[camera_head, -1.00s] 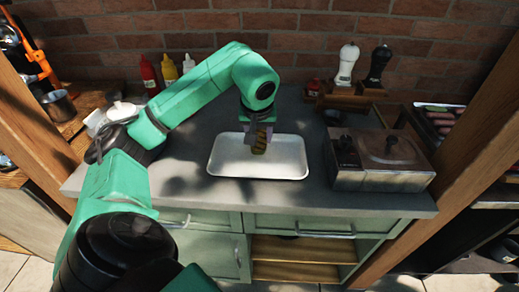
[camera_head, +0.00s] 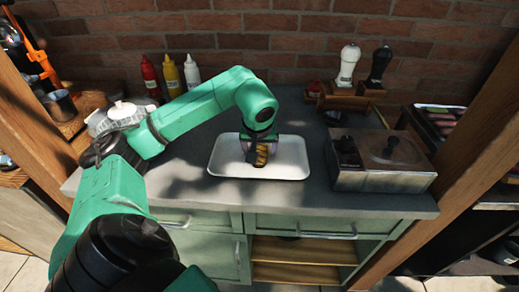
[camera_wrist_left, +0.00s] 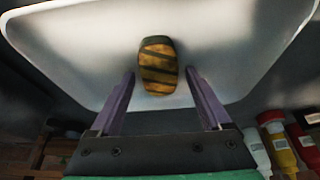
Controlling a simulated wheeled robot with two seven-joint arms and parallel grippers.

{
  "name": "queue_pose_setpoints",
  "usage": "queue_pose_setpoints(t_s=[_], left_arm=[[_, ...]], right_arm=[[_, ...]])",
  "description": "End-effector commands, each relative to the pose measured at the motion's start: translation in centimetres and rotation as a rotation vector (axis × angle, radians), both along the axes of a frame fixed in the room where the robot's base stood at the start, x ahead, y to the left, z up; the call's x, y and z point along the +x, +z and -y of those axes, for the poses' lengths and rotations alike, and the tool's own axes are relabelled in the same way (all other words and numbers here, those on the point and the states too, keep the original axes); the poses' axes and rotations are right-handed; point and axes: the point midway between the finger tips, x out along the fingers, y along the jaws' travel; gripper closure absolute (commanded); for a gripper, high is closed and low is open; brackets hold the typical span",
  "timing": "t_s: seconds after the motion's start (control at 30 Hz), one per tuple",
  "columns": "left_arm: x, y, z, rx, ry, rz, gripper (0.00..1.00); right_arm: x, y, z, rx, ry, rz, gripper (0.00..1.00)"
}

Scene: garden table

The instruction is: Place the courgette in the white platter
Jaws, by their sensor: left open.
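The courgette (camera_head: 261,155), short and striped dark green and yellow-orange, is at the white platter (camera_head: 290,158) in the middle of the counter. In the left wrist view the courgette (camera_wrist_left: 158,66) shows against the pale floor of the platter (camera_wrist_left: 90,50). My left gripper (camera_head: 258,150) is low over the platter, with its jaws open. In the left wrist view its two purple fingers (camera_wrist_left: 160,85) stand apart on either side of the courgette's near end, with a gap visible at each side. My right gripper is not in view.
A metal box with lids (camera_head: 385,160) stands right of the platter. Red (camera_head: 150,75), yellow (camera_head: 172,76) and white (camera_head: 191,71) bottles stand at the back left. White and black mills stand on a wooden rack (camera_head: 345,97) at the back right. The counter's front (camera_head: 330,200) is clear.

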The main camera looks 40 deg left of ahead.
Motion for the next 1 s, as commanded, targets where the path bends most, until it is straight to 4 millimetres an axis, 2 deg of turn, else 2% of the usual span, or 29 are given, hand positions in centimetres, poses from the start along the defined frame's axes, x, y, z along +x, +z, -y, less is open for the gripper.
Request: queue_pose_setpoints(t_s=[0.17,0.27,0.5,0.57,0.7,1.0], left_arm=[[-0.3,1.5,0.3,0.0,-0.001,0.004,0.19],[-0.9,3.5,0.8,0.001,-0.001,0.006,0.19],[-2.9,9.7,2.3,0.001,-0.001,0.006,0.19],[-3.2,10.7,2.6,0.0,-0.001,0.005,0.19],[-3.6,11.4,2.8,0.001,0.0,0.001,0.19],[-3.6,11.3,2.8,0.0,0.0,0.0,0.19]], right_arm=[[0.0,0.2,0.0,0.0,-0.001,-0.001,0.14],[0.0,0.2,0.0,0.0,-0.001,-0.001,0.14],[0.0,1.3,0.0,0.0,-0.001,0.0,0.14],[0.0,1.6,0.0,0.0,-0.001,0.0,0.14],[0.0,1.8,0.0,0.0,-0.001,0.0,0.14],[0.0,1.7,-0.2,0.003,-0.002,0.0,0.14]])
